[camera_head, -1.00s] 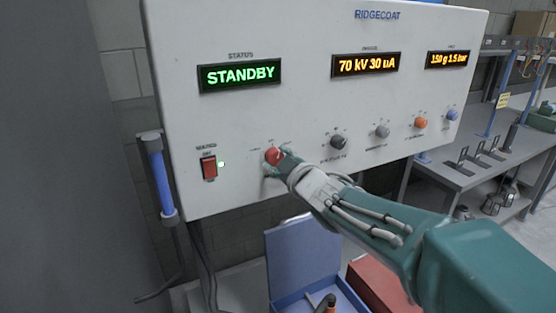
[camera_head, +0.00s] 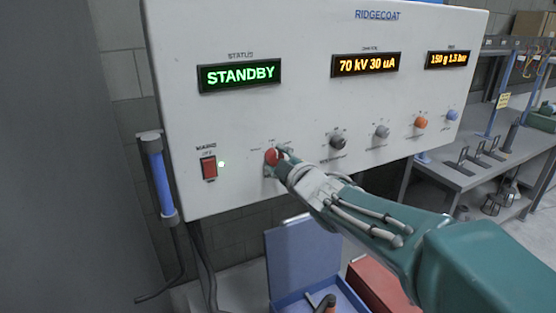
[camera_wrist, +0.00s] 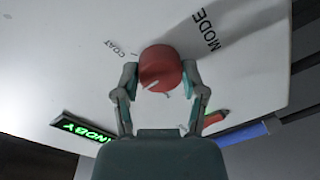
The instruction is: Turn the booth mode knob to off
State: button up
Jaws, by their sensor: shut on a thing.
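The red mode knob (camera_head: 271,157) is on the lower left of the white control panel (camera_head: 300,110). In the wrist view the knob (camera_wrist: 160,69) shows a white pointer line, with the printed words "MODE" and "COAT" beside it. My gripper (camera_head: 278,165) is shut on the knob, one finger on each side; both fingers also show in the wrist view (camera_wrist: 159,76). The green status display (camera_head: 239,75) reads "STANDBY". The label marking off is too small to read.
A red rocker switch (camera_head: 209,168) with a small lit lamp is left of the knob. A grey knob (camera_head: 338,142) and an orange knob (camera_head: 421,123) are to the right. A blue open box (camera_head: 300,262) and a red box (camera_head: 383,285) are below the panel.

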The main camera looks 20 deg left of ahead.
jog(key=o, duration=1.2)
jog(key=shift+a+f, duration=0.1)
jog(key=shift+a, duration=0.1)
jog(key=shift+c, duration=0.2)
jog(key=shift+s+d, duration=0.1)
jog(key=shift+d, duration=0.05)
jog(key=shift+s+d, duration=0.15)
jog(key=shift+d, duration=0.1)
jog(key=v, duration=1.1)
jog(key=shift+f, duration=0.1)
